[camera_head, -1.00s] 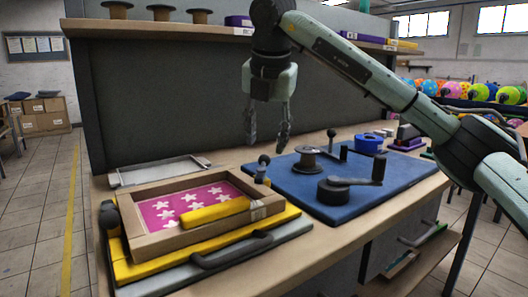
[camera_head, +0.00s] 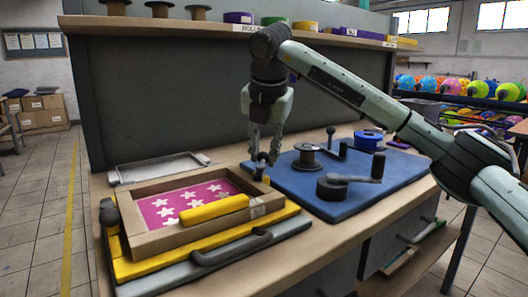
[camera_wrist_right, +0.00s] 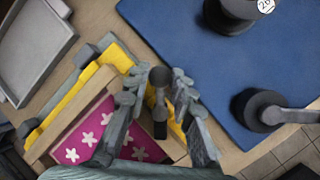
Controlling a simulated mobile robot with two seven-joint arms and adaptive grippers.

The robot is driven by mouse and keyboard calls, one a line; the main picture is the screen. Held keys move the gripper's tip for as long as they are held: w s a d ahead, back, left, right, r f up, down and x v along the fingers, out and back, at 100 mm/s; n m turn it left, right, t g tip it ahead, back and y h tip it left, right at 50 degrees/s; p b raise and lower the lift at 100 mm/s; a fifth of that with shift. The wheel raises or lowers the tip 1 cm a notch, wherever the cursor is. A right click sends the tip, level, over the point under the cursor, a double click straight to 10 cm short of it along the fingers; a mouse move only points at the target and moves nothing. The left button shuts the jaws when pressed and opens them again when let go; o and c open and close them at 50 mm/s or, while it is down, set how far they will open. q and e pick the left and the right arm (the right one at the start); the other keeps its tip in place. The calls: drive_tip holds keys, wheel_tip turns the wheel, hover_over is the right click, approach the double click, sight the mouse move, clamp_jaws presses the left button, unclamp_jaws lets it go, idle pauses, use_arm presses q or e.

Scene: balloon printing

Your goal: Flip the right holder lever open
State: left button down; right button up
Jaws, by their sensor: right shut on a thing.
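The right holder lever (camera_head: 260,170), a short dark lever with a round knob, stands at the right end of the wooden screen frame (camera_head: 160,239). My right gripper (camera_head: 263,158) points down over it, its fingers on either side of the knob and shut on it. In the right wrist view, the lever's knob (camera_wrist_right: 159,77) sits between the two fingertips (camera_wrist_right: 159,88), with its dark shaft running down the picture. The fingers partly hide the lever in the head view. My left gripper is not in view.
The frame holds a pink screen with white stars (camera_head: 180,207) and a yellow bar (camera_head: 214,210). A second dark lever (camera_head: 109,216) stands at its left end. A blue mat (camera_head: 335,205) with a spool and a dark crank lies to the right. A grey tray (camera_head: 158,169) lies behind the frame.

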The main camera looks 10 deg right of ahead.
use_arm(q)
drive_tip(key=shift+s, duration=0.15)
use_arm(e)
drive_tip(key=shift+a+n, duration=0.1)
drive_tip(key=shift+n, duration=0.3)
clamp_jaws()
drive_tip(key=shift+w+a+n+y, duration=0.15)
drive_tip(key=shift+a+n+y, duration=0.15)
drive_tip(key=shift+n+y, duration=0.5)
drive_tip(key=n, duration=0.2)
drive_tip(key=shift+a+n+y, duration=0.3)
drive_tip(key=shift+a+n, duration=0.1)
drive_tip(key=shift+a+r+n+g+y+p, duration=0.1)
drive_tip(key=shift+a+n+g+y+p, duration=0.2)
drive_tip(key=shift+n, duration=0.4)
drive_tip(key=shift+a+n+y+p, duration=0.2)
drive_tip(key=shift+n+y+p, duration=0.1)
drive_tip(key=shift+n, duration=0.4)
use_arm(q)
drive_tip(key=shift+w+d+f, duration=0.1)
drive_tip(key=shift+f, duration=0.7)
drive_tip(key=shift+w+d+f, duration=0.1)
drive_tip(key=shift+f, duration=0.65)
use_arm(e)
drive_tip(key=shift+a+n, duration=0.1)
drive_tip(key=shift+n, duration=0.3)
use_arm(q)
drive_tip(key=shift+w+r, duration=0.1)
